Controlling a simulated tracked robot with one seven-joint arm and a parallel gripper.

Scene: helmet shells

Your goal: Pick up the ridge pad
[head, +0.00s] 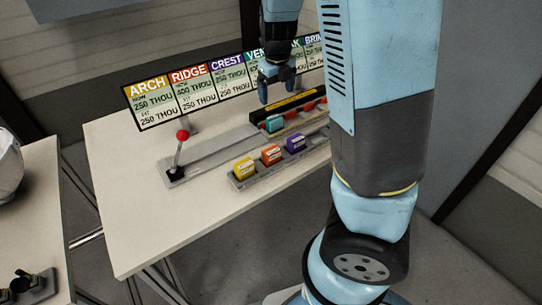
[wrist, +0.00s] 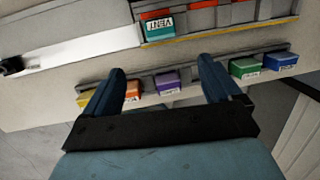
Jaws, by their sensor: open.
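The ridge pad appears to be the orange block (head: 271,154), matching the colour of the RIDGE heading. It sits in a grey rack (head: 237,184) between a yellow block (head: 244,167) and a purple block (head: 296,142). In the wrist view the orange block (wrist: 132,91) shows just right of the left finger, partly hidden by it. My gripper (head: 277,93) is open and empty, above and behind the rack in the head view. In the wrist view my gripper (wrist: 160,66) has its fingers wide apart, with the purple block (wrist: 167,83) showing between them.
A teal VENT block (wrist: 160,25) sits in a fixture behind the rack. Green (wrist: 245,67) and blue (wrist: 280,62) blocks are at the rack's right. A red-knobbed lever (head: 182,135) stands left on the table (head: 130,215). A sign board (head: 187,92) stands behind.

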